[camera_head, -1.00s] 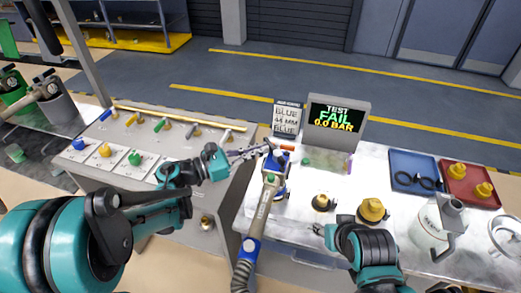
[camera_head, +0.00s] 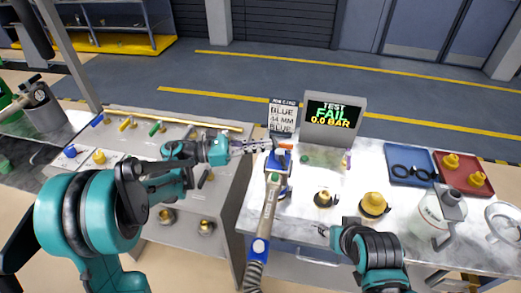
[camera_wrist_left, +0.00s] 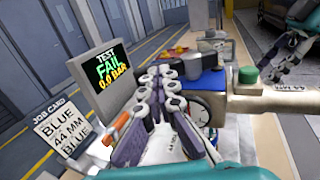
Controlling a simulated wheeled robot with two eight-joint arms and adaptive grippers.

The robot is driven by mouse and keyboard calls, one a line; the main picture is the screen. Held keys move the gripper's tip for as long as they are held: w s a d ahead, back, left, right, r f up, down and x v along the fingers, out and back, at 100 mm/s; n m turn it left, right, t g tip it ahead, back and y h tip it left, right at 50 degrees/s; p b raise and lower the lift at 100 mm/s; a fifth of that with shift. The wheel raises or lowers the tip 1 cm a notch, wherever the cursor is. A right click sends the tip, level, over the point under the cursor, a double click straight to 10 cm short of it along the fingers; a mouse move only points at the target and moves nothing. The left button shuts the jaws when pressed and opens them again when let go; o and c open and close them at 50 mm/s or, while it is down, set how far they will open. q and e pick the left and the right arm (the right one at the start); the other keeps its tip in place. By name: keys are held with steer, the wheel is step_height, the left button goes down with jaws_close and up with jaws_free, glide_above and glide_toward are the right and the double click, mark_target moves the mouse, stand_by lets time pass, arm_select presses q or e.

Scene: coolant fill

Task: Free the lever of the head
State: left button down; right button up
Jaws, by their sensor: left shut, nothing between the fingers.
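The head (camera_head: 280,160) is a blue block on a beige handle with a green button, lying at the bench's left edge. It also shows in the wrist view (camera_wrist_left: 207,84), with a round gauge below it. A dark lever-like part (camera_head: 273,148) is at its far end, partly hidden by my fingers. My left gripper (camera_head: 266,144) is shut and empty, its fingertips right beside the head's far end; I cannot tell whether they touch. In the wrist view the fingers (camera_wrist_left: 165,80) overlap the blue block. My right gripper (camera_head: 322,230) is over the bench front, away from the head.
A test screen (camera_head: 334,118) reads FAIL, 0.0 BAR, beside a job card (camera_head: 283,117) reading BLUE, 44 MM, BLUE. Brass fittings (camera_head: 374,204), a blue tray (camera_head: 410,178), a red tray (camera_head: 437,158) and a white jug (camera_head: 436,212) fill the bench's right. A hose hangs from the handle.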

arm_select(q)
steer(key=shift+w+d, duration=0.7)
steer(key=shift+d, duration=0.2)
steer(key=shift+w, duration=0.1)
stand_by(0.3)
